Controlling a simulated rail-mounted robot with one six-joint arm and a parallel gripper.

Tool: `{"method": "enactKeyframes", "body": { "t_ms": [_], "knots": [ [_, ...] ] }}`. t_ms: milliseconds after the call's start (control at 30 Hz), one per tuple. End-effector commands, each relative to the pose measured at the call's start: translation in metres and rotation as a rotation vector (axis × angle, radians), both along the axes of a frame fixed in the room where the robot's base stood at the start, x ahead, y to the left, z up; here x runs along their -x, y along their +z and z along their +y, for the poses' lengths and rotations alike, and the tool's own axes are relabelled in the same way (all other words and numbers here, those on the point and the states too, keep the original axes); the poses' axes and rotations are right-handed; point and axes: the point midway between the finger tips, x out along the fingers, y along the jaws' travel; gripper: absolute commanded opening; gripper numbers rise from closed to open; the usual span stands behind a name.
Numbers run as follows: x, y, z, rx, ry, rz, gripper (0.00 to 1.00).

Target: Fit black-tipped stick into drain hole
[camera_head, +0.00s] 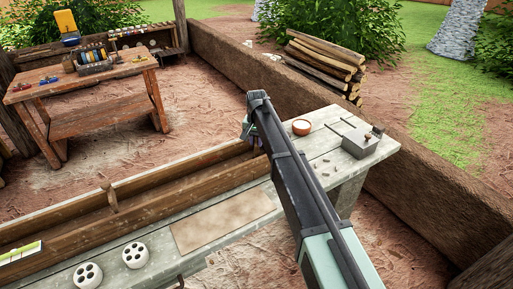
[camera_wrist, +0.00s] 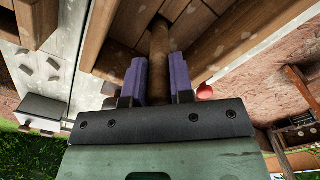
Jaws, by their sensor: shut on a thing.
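My gripper (camera_wrist: 158,82) has two purple fingers closed on a brown round stick (camera_wrist: 159,45) in the wrist view. The stick runs away from the fingers toward the wooden trough; no black tip shows. The long brown wooden trough (camera_head: 60,216) lies along the bench in the head view, and its boards also show around the stick in the wrist view (camera_wrist: 130,22). In the head view my gripper (camera_head: 249,135) is at the trough's far right end, mostly hidden by my arm. I cannot make out the drain hole, nor whether the stick touches the trough.
The pale plank bench (camera_head: 325,122) carries an orange-brown bowl (camera_head: 301,128), a grey box (camera_head: 358,141), small pegs, a tan mat (camera_head: 222,220) and two white holed discs (camera_head: 135,255). A low mud wall (camera_head: 228,62) runs behind. A wooden worktable (camera_head: 90,78) stands back left.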

Motion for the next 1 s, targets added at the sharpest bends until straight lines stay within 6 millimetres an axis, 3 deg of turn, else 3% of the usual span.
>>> {"method": "enactKeyframes", "body": {
  "t_ms": [267,300,467,767,867,1000],
  "knots": [
    [0.0,-0.002,0.0,0.0,0.0,0.0,0.0],
    [0.0,-0.001,0.0,0.0,0.0,0.0,0.25],
    [0.0,0.0,0.0,0.0,0.0,0.0,0.47],
    [0.0,0.003,0.0,0.0,0.0,0.0,0.47],
    [0.0,0.014,0.0,0.0,0.0,0.0,0.47],
    [0.0,0.045,0.0,0.0,0.0,0.0,0.47]
  ]
}}
